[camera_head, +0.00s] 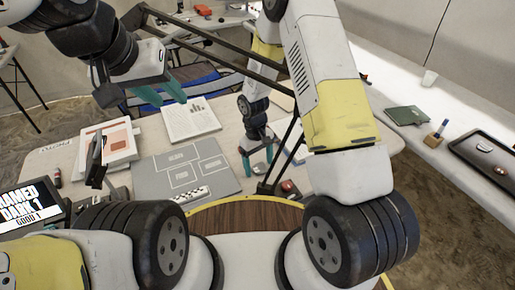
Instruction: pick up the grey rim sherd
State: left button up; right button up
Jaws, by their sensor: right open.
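My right gripper (257,158) is low over the table (232,132), right of the grey mat, its teal fingers pointing down and apart. A small greyish piece (260,168) shows between and just below these fingers; it may be the grey rim sherd, but it is too small and partly covered to be sure. I cannot tell whether the fingers touch it. My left gripper (161,93) is raised at the upper left, its teal fingers apart and nothing between them.
The grey mat (150,181) has white outlined boxes and a checkered scale bar (190,194). A reddish round object (288,187) is near my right gripper. A dark tray (462,151) lies on the right-hand counter.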

jog(key=shift+c, duration=0.5)
jog(key=c, duration=1.3)
